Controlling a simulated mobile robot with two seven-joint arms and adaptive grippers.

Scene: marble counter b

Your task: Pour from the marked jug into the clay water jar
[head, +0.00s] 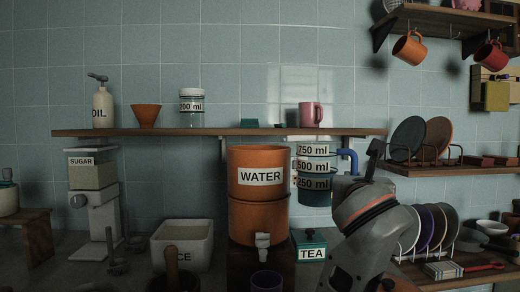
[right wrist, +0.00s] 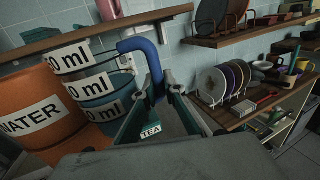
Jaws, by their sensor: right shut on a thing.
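The clay water jar (head: 259,214) is orange, labelled WATER, with a white tap low on its front. It stands in the middle of the head view and at the left of the right wrist view (right wrist: 32,92). The marked jug (head: 315,190) is blue-teal with 750, 500 and 250 ml labels and a blue handle (head: 349,157). It is upright, just right of the jar, at the height of the jar's upper part. My right gripper (right wrist: 160,92) is shut on the jug's handle (right wrist: 146,58). My left gripper is in neither view.
A wooden shelf (head: 240,132) runs above the jar, with an oil bottle, funnel, glass jar and pink mug. A green TEA box (head: 309,243) stands below the jug. A plate rack (head: 430,232) is at the right. A white bin (head: 182,243) and purple cup (head: 267,281) stand nearby.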

